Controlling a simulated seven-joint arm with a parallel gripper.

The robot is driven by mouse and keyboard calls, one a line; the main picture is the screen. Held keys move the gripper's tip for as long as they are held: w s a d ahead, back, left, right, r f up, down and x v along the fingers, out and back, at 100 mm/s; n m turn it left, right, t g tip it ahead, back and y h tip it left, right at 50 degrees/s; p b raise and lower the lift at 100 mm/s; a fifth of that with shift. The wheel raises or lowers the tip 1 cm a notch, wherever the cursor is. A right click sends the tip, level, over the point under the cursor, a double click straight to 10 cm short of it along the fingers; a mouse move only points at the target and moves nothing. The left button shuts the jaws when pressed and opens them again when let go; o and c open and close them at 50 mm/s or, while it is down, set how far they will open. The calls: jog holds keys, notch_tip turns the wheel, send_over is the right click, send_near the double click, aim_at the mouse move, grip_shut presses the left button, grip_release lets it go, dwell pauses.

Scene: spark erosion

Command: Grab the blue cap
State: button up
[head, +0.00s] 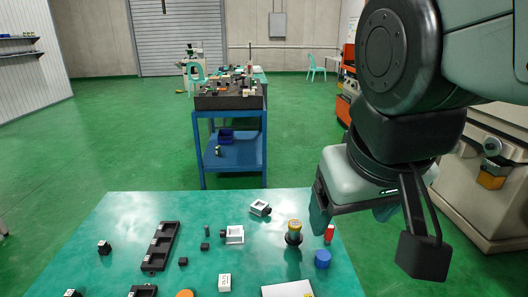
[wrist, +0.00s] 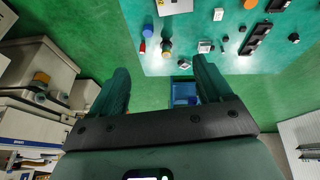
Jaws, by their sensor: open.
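The blue cap (head: 322,258) is a short round piece standing on the green table (head: 130,215), near its right edge. In the wrist view, the blue cap (wrist: 168,28) is near the top, ahead of the fingers. My gripper (head: 350,214) hangs beyond the table's right edge, above and to the right of the cap. In the wrist view, the two dark green fingers of my gripper (wrist: 161,68) are spread wide with nothing between them. The gripper is apart from the cap.
A yellow-topped black knob (head: 294,232) and a small red piece (head: 329,234) stand close behind the cap. White housings (head: 233,235), a black tray (head: 160,246) and a white box (head: 288,289) lie around. A blue cart (head: 229,148) stands behind.

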aim_at(323, 255)
jog(key=w+d+f+n+g+h, duration=0.25)
jog(key=w+f+n+h, duration=0.2)
jog(key=w+f, duration=0.35)
jog(key=w+d+f+n+g+h, duration=0.1)
jog(key=w+d+f+n+h, duration=0.3)
jog(key=w+f, duration=0.45)
jog(key=w+a+f+n+t, duration=0.1)
jog(key=w+f+n+t, duration=0.1)
jog(key=f+n, duration=0.2)
jog(key=w+a+f+n+t+h, duration=0.1)
jog(key=f+n, duration=0.4)
jog(key=f, duration=0.5)
jog(key=w+a+f+n+t+h, duration=0.1)
jog(key=w+f+n+t, duration=0.2)
jog(key=w+f+n, duration=0.2)
jog(key=shift+a+f+n+h, duration=0.15)
jog(key=shift+a+f, duration=0.05)
jog(key=shift+f, duration=0.45)
jog(key=shift+a+f+n+h, duration=0.1)
jog(key=shift+a+f, duration=0.05)
jog(key=shift+f, duration=0.5)
jog(key=x, duration=0.5)
jog(key=shift+d+f, duration=0.1)
jog(key=shift+f, duration=0.1)
jog(key=shift+f+x, duration=0.15)
jog(key=shift+x, duration=1.2)
jog(key=shift+f+x, duration=0.2)
jog(key=shift+x, duration=1.15)
jog(key=c, duration=1)
